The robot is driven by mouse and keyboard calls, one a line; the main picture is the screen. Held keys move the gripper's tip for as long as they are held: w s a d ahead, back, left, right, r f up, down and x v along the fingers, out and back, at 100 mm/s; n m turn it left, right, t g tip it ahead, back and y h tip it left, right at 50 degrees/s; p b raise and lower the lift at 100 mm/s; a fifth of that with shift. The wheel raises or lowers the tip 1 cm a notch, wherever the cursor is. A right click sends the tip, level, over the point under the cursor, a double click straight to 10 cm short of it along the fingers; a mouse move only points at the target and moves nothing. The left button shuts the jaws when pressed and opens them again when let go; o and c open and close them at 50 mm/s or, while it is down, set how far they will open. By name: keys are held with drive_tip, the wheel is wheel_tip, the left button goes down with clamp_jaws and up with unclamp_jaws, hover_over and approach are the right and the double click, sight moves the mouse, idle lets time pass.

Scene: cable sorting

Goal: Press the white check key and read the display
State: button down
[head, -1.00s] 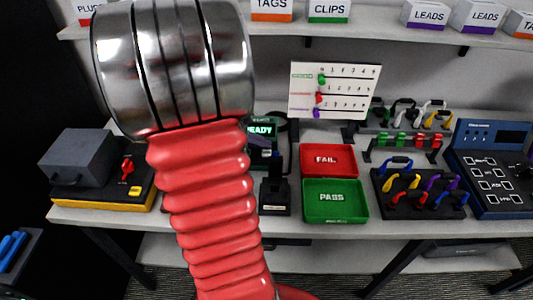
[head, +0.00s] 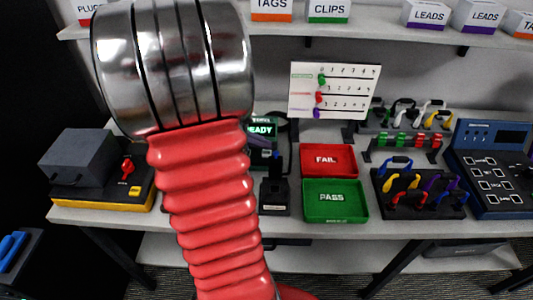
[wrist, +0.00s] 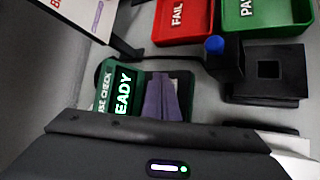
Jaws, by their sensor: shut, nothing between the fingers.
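The fuse check device (wrist: 103,80) shows in the wrist view, with its lit display (wrist: 123,92) reading READY. Part of the same display (head: 262,129) shows in the head view beside my red arm. My gripper (wrist: 162,82) is shut and empty; its grey-purple fingers reach over the dark part of the device, right of the display. I cannot tell whether the fingertips touch it. The white check key is not visible.
A black block with a square hole (wrist: 268,70) and a blue-topped post (wrist: 214,46) stand near the device. Red FAIL (head: 328,160) and green PASS (head: 335,200) trays lie to the right. A scale board (head: 334,91) stands behind them.

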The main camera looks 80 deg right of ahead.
sight(263, 154)
drive_tip(key=shift+f, duration=0.1)
drive_tip(key=shift+f, duration=0.3)
drive_tip(key=shift+f, duration=0.35)
idle(1.1)
drive_tip(key=shift+r, duration=0.8)
drive_tip(key=shift+r, duration=0.1)
drive_tip(key=shift+r, duration=2.4)
